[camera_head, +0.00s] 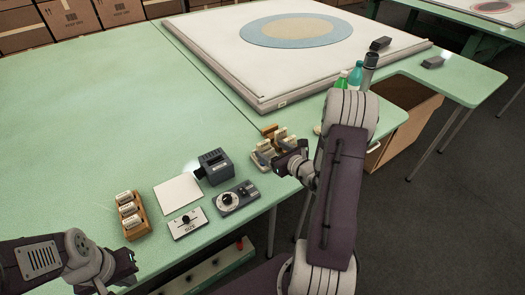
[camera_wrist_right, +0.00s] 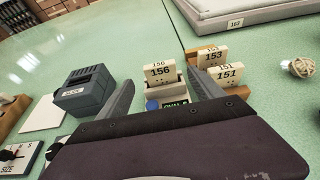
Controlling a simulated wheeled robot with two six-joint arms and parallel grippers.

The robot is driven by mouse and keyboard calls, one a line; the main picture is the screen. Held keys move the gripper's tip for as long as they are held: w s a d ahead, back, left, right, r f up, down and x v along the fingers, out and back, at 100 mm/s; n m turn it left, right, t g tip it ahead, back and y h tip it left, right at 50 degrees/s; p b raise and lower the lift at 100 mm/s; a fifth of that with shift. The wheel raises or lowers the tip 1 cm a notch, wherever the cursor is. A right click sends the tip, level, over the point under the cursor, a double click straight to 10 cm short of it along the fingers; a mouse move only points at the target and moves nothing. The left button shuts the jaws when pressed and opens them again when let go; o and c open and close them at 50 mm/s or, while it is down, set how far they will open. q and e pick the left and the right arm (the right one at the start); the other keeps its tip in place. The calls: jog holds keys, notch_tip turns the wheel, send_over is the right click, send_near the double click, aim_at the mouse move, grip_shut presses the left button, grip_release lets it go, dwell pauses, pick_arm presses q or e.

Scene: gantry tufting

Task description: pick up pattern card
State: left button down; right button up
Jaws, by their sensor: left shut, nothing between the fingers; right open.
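A cream pattern card marked 156 (camera_wrist_right: 160,72) stands upright in a small holder, with a dark label reading "OVALS" in front, in the right wrist view. Cards marked 153 (camera_wrist_right: 213,56) and 151 (camera_wrist_right: 229,73) stand to its right in wooden holders. In the head view the card group (camera_head: 281,135) is at the table's front edge, partly hidden by my right gripper (camera_head: 280,160). In the right wrist view my right gripper (camera_wrist_right: 162,82) is open, its fingers either side of card 156; contact cannot be told. My left gripper (camera_head: 130,268) is shut and empty at lower left.
A dark grey box (camera_head: 215,167), a white sheet (camera_head: 178,194), a dial panel (camera_head: 237,199), a size panel (camera_head: 187,223) and a wooden rack (camera_head: 132,216) lie left of the cards. A large white frame (camera_head: 230,45) lies behind. The green table's left side is clear.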

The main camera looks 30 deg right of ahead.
aim_at(265, 146)
jog(key=shift+w+f, duration=0.1)
jog(key=shift+w, duration=0.3)
jog(key=x, duration=0.2)
jog(key=shift+w+f, duration=0.1)
jog(key=shift+w, duration=0.15)
jog(key=shift+w+f, duration=0.1)
jog(key=shift+w, duration=0.25)
jog(key=x, duration=0.5)
jog(key=shift+f+p, duration=0.15)
jog(key=shift+p, duration=0.25)
jog(key=shift+s, duration=0.1)
jog(key=shift+c, duration=0.9)
jog(key=c, duration=1.3)
jog(key=shift+o, duration=0.2)
jog(key=shift+r, duration=0.55)
notch_tip(265, 146, up, 3)
jog(key=shift+f, duration=0.1)
jog(key=s+a+r+p, duration=0.1)
jog(key=s+r+p, duration=0.6)
jog(key=s, duration=0.4)
jog(key=shift+s+a, duration=0.3)
